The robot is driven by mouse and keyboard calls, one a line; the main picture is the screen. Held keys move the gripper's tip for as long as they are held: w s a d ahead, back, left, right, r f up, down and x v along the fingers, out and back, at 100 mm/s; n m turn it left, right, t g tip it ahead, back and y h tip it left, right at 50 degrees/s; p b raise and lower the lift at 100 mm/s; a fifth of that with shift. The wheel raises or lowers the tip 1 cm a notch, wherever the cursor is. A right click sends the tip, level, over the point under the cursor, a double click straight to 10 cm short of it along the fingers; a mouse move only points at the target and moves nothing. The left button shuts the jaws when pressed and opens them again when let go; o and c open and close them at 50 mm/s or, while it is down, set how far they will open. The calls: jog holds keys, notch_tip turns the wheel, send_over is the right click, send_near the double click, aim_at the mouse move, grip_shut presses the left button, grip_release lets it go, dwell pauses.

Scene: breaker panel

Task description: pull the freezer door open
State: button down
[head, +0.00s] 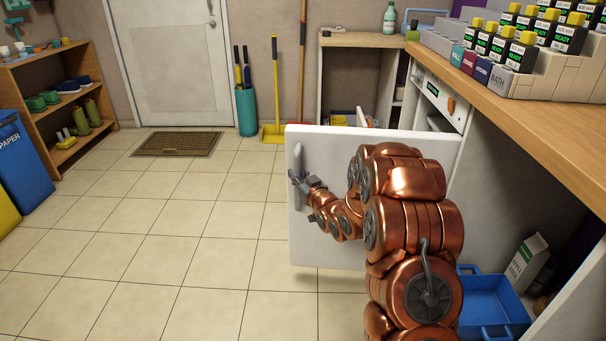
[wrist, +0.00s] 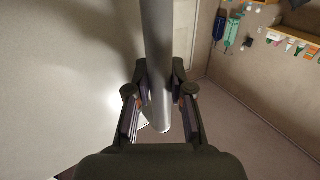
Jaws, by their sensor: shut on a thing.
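My gripper (head: 301,183) is shut on the handle. In the wrist view the handle (wrist: 156,40) runs between the two fingers of my gripper (wrist: 158,88), and the pale door face (wrist: 55,90) fills the left side. My copper arm hides part of the door and its hinge side.
Wooden counter (head: 520,105) with stepped racks of boxes (head: 540,45) is at right. A blue crate (head: 490,300) and a carton (head: 527,262) are below it. Broom and dustpan (head: 272,132), a teal bin (head: 246,110) and a doormat (head: 177,144) lie behind. Tiled floor (head: 160,240) left of the door is clear.

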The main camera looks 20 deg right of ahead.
jog(key=shift+d, duration=0.1)
jog(key=c, duration=1)
grip_release()
jog(key=shift+a, duration=0.2)
jog(key=shift+d, duration=0.1)
jog(key=shift+s+d, duration=0.2)
jog(key=shift+s, duration=1.75)
jog(key=shift+s+d, duration=0.25)
jog(key=shift+s, duration=1.75)
jog(key=shift+s+d, duration=0.2)
jog(key=shift+s, duration=1.75)
jog(key=shift+a+r, duration=0.1)
jog(key=shift+r, duration=0.05)
